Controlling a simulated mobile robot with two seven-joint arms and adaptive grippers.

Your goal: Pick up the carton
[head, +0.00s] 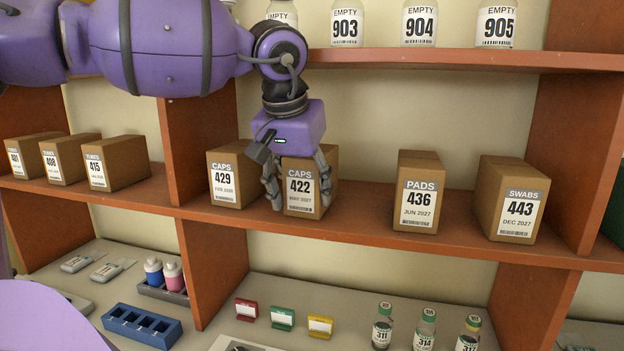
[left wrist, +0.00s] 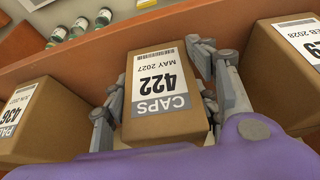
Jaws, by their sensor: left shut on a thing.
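The carton labelled CAPS 422 (head: 300,187) stands on the middle shelf in the head view, a brown box with a white label. My left gripper (head: 299,190) reaches down from above with a finger on each side of it and is shut on it. In the left wrist view the carton (left wrist: 160,118) shows upside down between the fingers of the gripper (left wrist: 160,100). It appears upright, with its base at the shelf; whether it touches the shelf I cannot tell. My right gripper is not in view.
The CAPS 429 carton (head: 226,172) stands close on the left. The PADS 436 carton (head: 418,190) and SWABS 443 carton (head: 511,199) stand to the right, with free shelf between. The upper shelf (head: 450,58) holds several bottles. Upright dividers (head: 200,130) bound the bay.

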